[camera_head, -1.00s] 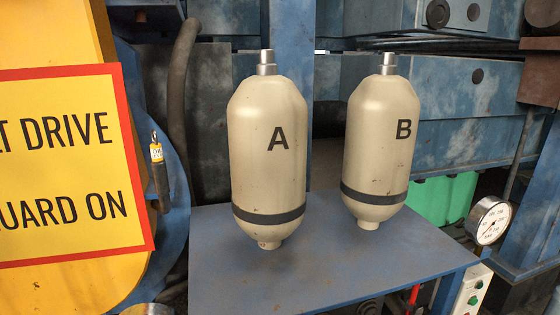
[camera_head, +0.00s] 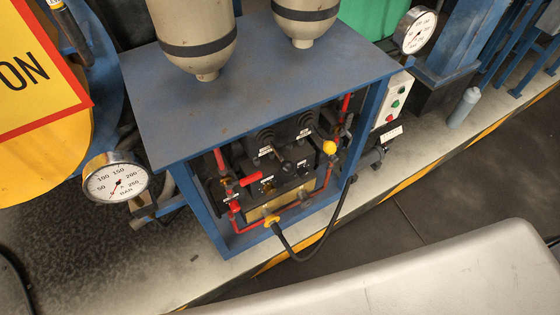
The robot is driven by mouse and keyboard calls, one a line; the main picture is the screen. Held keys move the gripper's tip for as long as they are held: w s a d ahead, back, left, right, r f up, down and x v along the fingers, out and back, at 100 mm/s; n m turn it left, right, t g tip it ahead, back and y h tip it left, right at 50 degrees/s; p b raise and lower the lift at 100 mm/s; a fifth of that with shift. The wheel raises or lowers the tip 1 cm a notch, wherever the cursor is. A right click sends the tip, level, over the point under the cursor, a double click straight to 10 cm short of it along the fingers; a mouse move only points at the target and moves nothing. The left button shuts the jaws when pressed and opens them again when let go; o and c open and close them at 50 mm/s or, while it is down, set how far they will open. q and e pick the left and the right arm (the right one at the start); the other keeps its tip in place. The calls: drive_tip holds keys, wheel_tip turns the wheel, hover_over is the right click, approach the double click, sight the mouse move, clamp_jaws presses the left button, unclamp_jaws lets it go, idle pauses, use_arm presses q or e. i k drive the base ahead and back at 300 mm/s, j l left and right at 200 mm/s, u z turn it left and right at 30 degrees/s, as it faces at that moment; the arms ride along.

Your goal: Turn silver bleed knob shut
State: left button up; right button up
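A blue stand (camera_head: 212,112) holds a dark valve block (camera_head: 290,175) with red pipes, levers and small labels under its top plate. A small grey lever or knob (camera_head: 286,166) sticks out from the front of the block. A yellow ball knob (camera_head: 329,147) is at the block's right, and a yellow fitting (camera_head: 271,220) is at the lower front. I cannot clearly pick out the silver bleed knob among these small parts. Neither of my grippers is in view.
A gauge (camera_head: 117,177) is at the stand's left, and another gauge (camera_head: 416,31) is at upper right. Beige cylinders A (camera_head: 197,65) and B (camera_head: 305,32) are on top. A black hose (camera_head: 318,247) loops out in front. A control box (camera_head: 396,100) is at the right side.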

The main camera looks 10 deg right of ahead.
sight(334, 159)
drive_tip(key=z, duration=0.95)
